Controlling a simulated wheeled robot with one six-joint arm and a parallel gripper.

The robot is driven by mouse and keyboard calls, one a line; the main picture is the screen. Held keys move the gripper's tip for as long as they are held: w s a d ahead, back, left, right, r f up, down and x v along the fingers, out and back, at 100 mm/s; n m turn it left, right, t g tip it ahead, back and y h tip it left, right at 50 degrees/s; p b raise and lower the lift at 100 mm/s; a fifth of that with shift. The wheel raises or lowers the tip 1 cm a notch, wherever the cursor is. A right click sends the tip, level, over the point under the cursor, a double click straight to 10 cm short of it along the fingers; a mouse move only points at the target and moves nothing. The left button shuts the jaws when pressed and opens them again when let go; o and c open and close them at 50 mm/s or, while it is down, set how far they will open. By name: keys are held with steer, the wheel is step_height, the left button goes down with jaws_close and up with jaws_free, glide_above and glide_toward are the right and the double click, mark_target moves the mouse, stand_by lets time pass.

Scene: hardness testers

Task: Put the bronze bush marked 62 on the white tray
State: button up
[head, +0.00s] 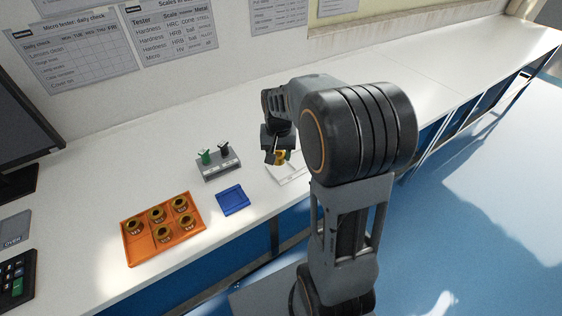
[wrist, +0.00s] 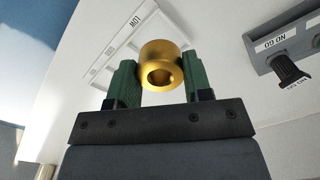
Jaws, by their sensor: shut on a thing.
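My gripper (wrist: 159,68) is shut on a bronze bush (wrist: 161,56), held between its two green fingers with the bore facing the wrist camera. No number can be read on it. The white tray (wrist: 122,32), with a label reading LOW, lies beyond the bush in the wrist view. In the head view my gripper (head: 278,156) is over the white tray (head: 293,174), and a bit of the gold bush (head: 281,158) shows below the fingers. My arm hides part of the tray. I cannot tell whether the bush touches it.
An orange tray (head: 132,257) at the left holds several bronze bushes. A blue tray (head: 232,200) lies between it and the white tray. A grey gauge stand (head: 219,169) with a green and a black handle stands behind. The bench to the right is clear.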

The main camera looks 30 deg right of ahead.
glide_above(282, 169)
step_height(282, 169, down, 5)
steer(key=shift+r, duration=0.1)
steer(key=shift+f, duration=1.45)
steer(key=shift+f, duration=0.1)
steer(key=o, duration=1.1)
steer(key=shift+f, duration=0.1)
